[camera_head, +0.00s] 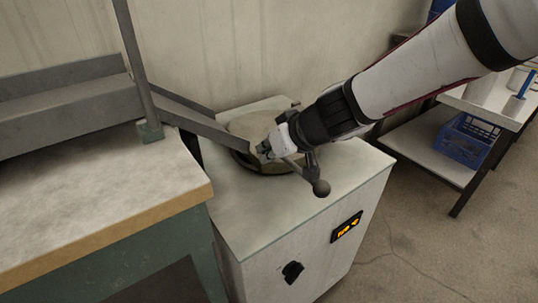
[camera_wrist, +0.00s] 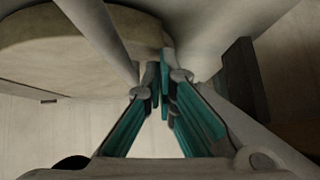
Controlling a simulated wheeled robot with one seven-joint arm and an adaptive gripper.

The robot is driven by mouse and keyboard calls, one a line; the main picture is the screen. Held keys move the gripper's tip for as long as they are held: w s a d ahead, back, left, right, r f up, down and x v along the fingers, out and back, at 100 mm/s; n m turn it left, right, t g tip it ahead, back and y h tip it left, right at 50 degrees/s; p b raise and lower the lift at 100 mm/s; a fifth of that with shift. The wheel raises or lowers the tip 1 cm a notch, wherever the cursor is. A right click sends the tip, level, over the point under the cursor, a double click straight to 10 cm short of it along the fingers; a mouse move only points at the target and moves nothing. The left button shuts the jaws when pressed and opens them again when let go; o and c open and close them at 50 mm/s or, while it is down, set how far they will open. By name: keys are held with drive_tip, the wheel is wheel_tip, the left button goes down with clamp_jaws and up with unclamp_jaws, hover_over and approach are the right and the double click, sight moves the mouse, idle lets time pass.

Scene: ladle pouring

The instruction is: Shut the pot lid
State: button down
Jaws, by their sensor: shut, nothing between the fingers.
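The pot (camera_head: 268,168) sits in the top of a white cabinet, its dark rim partly hidden by my arm. A round beige lid (camera_head: 250,122) shows over it in the head view. It also shows as a thick disc in the wrist view (camera_wrist: 70,45). I cannot tell if the lid is fully seated. A lever with a dark ball knob (camera_head: 321,188) sticks out at the pot's front right. My gripper (camera_head: 266,150) is at the lid's near right edge, shut and empty. In the wrist view its teal-padded fingers (camera_wrist: 161,85) are together beside the disc and a grey rod.
The white cabinet (camera_head: 300,220) has bare top in front of the pot. A workbench (camera_head: 90,200) and a sloping metal chute (camera_head: 195,122) stand at left. A shelf table with a blue crate (camera_head: 465,140) is at right. The wall is close behind.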

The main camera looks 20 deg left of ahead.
drive_tip(key=shift+f, duration=0.15)
idle(0.6)
drive_tip(key=a+r+p+v, duration=0.2)
drive_tip(key=p+v, duration=0.3)
drive_tip(key=v, duration=0.8)
drive_tip(key=s+d+m+g+h, duration=0.2)
drive_tip(key=s+d+m+h, duration=0.3)
drive_tip(key=s+d, duration=1.05)
drive_tip(key=s+d+m+g+h, duration=0.25)
drive_tip(key=s+d+m, duration=0.45)
drive_tip(key=s+d, duration=0.85)
drive_tip(key=w+d+r+t+p, duration=0.1)
drive_tip(key=w+r+t+p, duration=0.1)
drive_tip(key=r+p, duration=1.2)
drive_tip(key=w+d+r+t+p, duration=0.2)
drive_tip(key=r+t+p, duration=0.1)
drive_tip(key=r+p, duration=1.2)
drive_tip(key=shift+d+r+n+h, duration=0.2)
drive_tip(key=shift+r+n+h, duration=0.15)
drive_tip(key=shift+r, duration=0.45)
